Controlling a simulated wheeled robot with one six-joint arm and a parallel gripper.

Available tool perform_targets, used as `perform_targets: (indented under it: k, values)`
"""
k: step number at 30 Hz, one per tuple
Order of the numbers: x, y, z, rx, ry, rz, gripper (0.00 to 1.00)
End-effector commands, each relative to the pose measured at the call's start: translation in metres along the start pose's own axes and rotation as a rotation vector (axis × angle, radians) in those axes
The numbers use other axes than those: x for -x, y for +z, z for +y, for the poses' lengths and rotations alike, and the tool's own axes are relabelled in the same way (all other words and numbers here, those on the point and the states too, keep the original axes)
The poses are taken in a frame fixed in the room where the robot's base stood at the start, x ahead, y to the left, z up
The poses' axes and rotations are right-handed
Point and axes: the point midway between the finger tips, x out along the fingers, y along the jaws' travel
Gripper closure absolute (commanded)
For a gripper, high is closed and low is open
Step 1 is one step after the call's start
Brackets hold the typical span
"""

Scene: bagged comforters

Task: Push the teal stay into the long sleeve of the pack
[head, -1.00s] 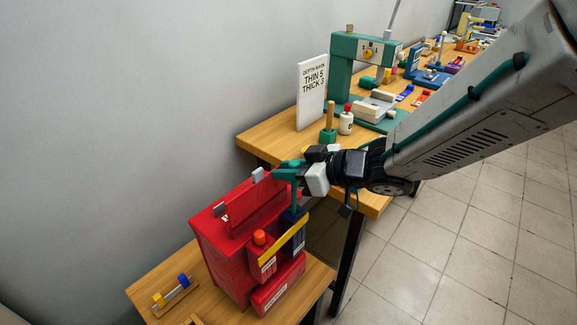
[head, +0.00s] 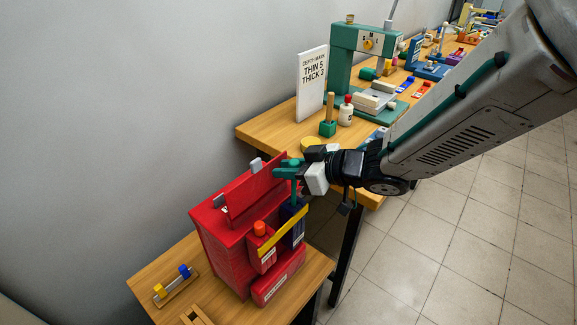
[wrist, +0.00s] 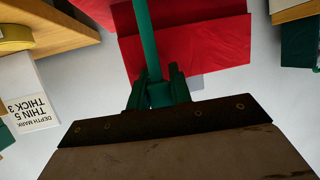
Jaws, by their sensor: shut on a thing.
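The pack (head: 232,225) is a bright red upright bag on the low wooden table, with a raised red back panel (head: 258,190). A navy pocket (head: 293,228) is on its right side, crossed by a yellow strap (head: 282,237). My gripper (head: 288,168) is above the pack's right side, shut on the teal stay. In the wrist view my gripper (wrist: 158,92) holds the stay (wrist: 146,40), which extends away over the red fabric. In the head view gripper and stay are similar in colour and hard to separate. The sleeve mouth and the stay's far end cannot be made out.
A wooden bench (head: 262,135) behind carries a white depth-mark sign (head: 312,82), a teal press (head: 342,60) and a white bottle (head: 346,112). A small rack with yellow and blue blocks (head: 172,286) stands left of the pack. Tiled floor at right is clear.

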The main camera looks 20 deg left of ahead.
Motion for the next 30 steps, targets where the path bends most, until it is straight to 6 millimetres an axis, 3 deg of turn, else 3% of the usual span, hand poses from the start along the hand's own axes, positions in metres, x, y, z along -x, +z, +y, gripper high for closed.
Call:
perform_targets:
  k: [30]
  values:
    - [0.016,-0.039,0.000,0.002,0.000,0.003,1.00]
